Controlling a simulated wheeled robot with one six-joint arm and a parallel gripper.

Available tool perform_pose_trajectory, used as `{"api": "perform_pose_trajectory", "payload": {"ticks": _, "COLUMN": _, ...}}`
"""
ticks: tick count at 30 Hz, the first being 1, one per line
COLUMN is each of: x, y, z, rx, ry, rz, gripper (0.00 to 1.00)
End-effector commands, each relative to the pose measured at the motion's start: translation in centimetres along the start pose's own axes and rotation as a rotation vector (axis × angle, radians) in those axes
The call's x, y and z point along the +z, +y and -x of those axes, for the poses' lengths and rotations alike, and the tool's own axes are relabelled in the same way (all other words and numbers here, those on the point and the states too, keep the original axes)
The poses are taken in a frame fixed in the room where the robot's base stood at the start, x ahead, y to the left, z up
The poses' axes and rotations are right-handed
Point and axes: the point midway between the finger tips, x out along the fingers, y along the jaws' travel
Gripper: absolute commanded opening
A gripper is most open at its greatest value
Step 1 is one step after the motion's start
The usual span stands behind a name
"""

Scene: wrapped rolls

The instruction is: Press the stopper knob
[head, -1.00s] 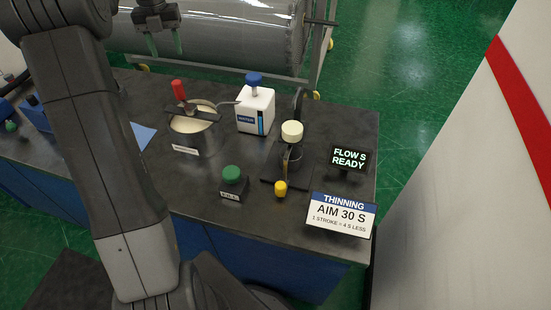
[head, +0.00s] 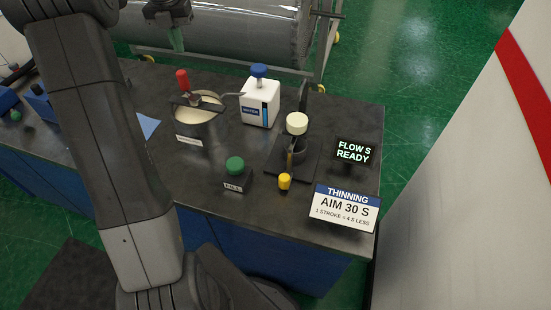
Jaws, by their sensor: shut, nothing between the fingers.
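A flow stand (head: 280,160) on the dark bench carries a cup with a cream round knob (head: 297,123) above it. A small yellow knob (head: 284,181) sits at the front of the stand. Neither knob has a readable label, so I cannot tell which is the stopper knob. My gripper (head: 177,40) is at the top edge of the head view, with green fingertips together and empty. It is well away from both knobs, and its upper part is cut off.
A green button (head: 235,165) on a dark box stands left of the yellow knob.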

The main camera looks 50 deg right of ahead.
Motion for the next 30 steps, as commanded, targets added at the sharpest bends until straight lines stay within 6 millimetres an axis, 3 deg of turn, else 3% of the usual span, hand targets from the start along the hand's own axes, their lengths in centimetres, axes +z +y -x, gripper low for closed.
{"api": "perform_pose_trajectory", "payload": {"ticks": 17, "x": -5.4, "y": -7.5, "z": -6.5, "rx": -0.137, "ry": 0.0, "rz": -0.746, "gripper": 0.0}}
{"api": "perform_pose_trajectory", "payload": {"ticks": 30, "x": -10.7, "y": -12.6, "z": -11.0, "rx": -0.241, "ry": -0.057, "rz": -1.292, "gripper": 0.0}}
